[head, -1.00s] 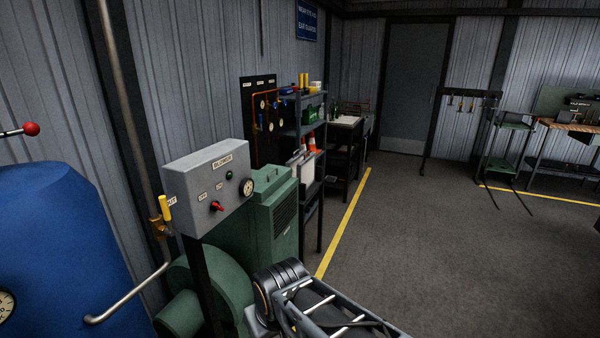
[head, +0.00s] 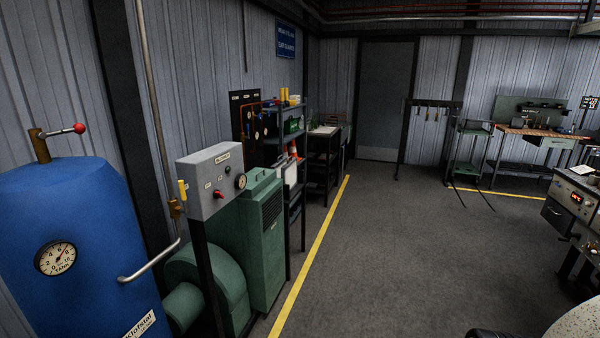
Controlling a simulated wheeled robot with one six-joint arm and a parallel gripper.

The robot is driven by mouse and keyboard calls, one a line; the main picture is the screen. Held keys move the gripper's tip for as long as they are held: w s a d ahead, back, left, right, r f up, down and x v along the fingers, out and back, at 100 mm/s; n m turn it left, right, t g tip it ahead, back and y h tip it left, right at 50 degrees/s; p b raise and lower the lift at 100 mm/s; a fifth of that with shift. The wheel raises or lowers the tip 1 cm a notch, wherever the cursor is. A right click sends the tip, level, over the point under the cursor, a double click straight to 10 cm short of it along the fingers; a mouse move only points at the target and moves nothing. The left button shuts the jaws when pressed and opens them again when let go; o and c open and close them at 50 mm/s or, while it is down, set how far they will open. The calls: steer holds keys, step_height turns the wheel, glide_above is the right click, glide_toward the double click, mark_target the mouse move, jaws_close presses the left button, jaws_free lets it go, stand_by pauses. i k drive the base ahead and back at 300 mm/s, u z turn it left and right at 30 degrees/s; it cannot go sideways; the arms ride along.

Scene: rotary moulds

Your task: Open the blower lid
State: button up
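The green blower (head: 207,277) stands on the floor at the left, with a round housing and a tall box-shaped cabinet (head: 265,235) with a louvred side. The top of the cabinet (head: 262,180) looks closed. A grey control box (head: 211,180) labelled as the blower's stands on a dark post in front of it, with a red switch, a small knob and a gauge. My gripper is not in the picture.
A blue tank (head: 85,240) with a gauge and a red-knobbed lever stands left of the blower. A shelf rack (head: 296,190) stands behind it. Open floor (head: 400,240) lies to the right, past a yellow line (head: 310,255). A machine with a display (head: 572,205) is at the right edge.

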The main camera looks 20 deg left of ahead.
mark_target(254, 178)
steer(key=z, duration=0.15)
steer(key=i, duration=1.2)
steer(key=u, duration=0.3)
steer(key=i, duration=1.15)
steer(key=u, duration=1.75)
steer(key=i, duration=0.95)
steer(key=u, duration=0.6)
steer(key=i, duration=0.35)
